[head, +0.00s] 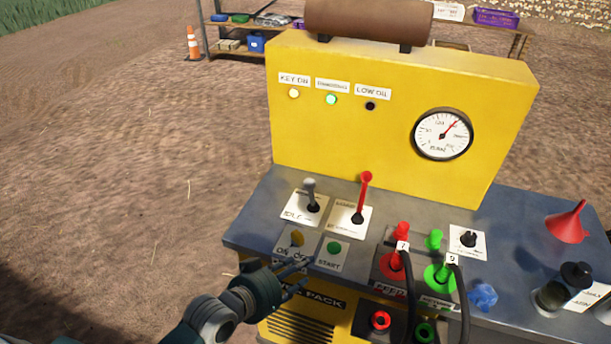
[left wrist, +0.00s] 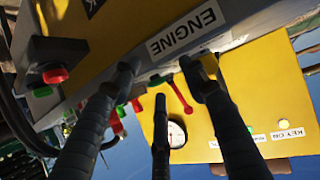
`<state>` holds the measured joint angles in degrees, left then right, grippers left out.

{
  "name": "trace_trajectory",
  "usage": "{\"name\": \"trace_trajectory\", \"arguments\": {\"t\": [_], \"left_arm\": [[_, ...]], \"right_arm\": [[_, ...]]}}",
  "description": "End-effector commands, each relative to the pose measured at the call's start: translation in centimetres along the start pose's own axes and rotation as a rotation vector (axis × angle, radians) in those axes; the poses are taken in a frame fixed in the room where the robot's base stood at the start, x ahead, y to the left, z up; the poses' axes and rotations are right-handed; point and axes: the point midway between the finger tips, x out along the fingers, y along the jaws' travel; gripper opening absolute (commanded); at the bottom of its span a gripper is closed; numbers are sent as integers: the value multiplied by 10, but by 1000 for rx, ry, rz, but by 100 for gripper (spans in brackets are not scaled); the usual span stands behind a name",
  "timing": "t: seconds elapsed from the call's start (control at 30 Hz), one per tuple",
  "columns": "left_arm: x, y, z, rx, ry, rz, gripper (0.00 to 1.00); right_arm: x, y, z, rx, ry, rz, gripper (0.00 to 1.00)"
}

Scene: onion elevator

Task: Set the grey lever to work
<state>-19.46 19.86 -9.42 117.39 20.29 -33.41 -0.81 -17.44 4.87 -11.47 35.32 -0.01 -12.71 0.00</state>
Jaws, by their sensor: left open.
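The grey lever (head: 310,190) stands upright on a white plate (head: 301,213) marked IDLE, at the left of the grey control shelf. Its knob points up and slightly back. My left gripper (head: 297,266) is in front of and below the lever, near the shelf's front edge by the yellow knob. It is open, empty and apart from the lever. In the left wrist view its dark fingers (left wrist: 158,85) are spread in front of the ENGINE label (left wrist: 187,33); I cannot pick out the grey lever there. My right gripper is not in view.
A red lever (head: 364,195) stands just right of the grey one. The yellow knob (head: 297,238) and green START button (head: 334,248) lie close to my fingers. Red and green couplings with hoses crowd the shelf further right. A gauge (head: 442,135) sits on the yellow panel.

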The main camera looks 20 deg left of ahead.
Motion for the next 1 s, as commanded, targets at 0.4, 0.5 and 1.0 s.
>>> {"name": "trace_trajectory", "arguments": {"t": [0.4, 0.5, 1.0], "left_arm": [[12, -49, -92, -37, 361, -1, 44], [8, -66, -115, -48, 453, -11, 44], [54, -79, -162, -60, 520, -20, 44]], "right_arm": [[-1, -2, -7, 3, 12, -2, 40], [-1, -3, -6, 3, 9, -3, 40], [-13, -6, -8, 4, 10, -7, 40]]}}
